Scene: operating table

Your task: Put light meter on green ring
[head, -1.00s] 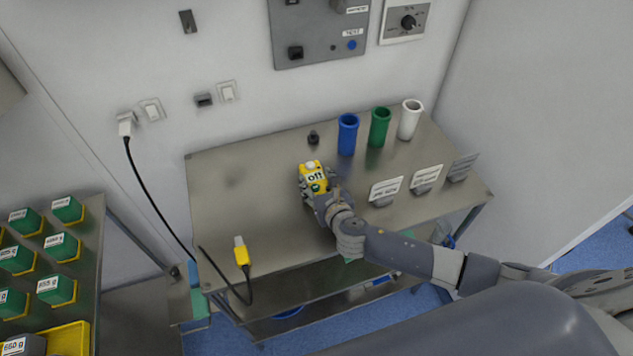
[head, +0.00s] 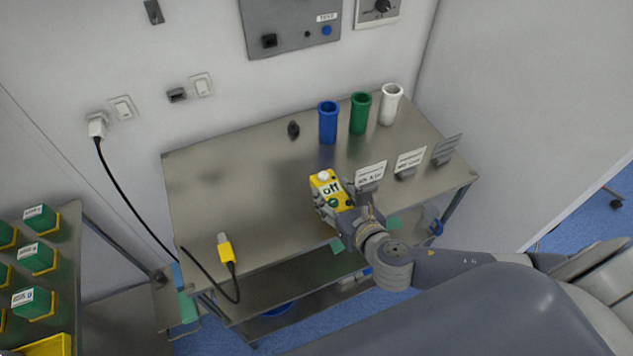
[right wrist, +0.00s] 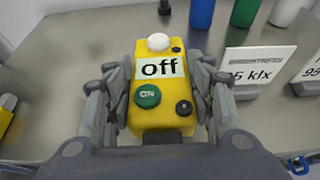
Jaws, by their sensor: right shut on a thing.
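The light meter (head: 325,185) is a yellow box with a white dome, a display reading "off" and a green ON button. My right gripper (right wrist: 158,100) is shut on it, with fingers on both its sides. The head view shows it over the front part of the steel table; its height above the top is hard to tell. A green tube (head: 360,114) with a round green rim stands upright at the table's back, between a blue tube (head: 328,124) and a white tube (head: 390,105). No separate green ring shows. My left gripper is out of view.
Several label stands, one reading "klx" (right wrist: 258,72), stand just right of the meter. A small black knob (head: 293,129) is left of the blue tube. A yellow plug with cable (head: 226,250) lies at the front left. The left half of the table (head: 220,180) is mostly clear.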

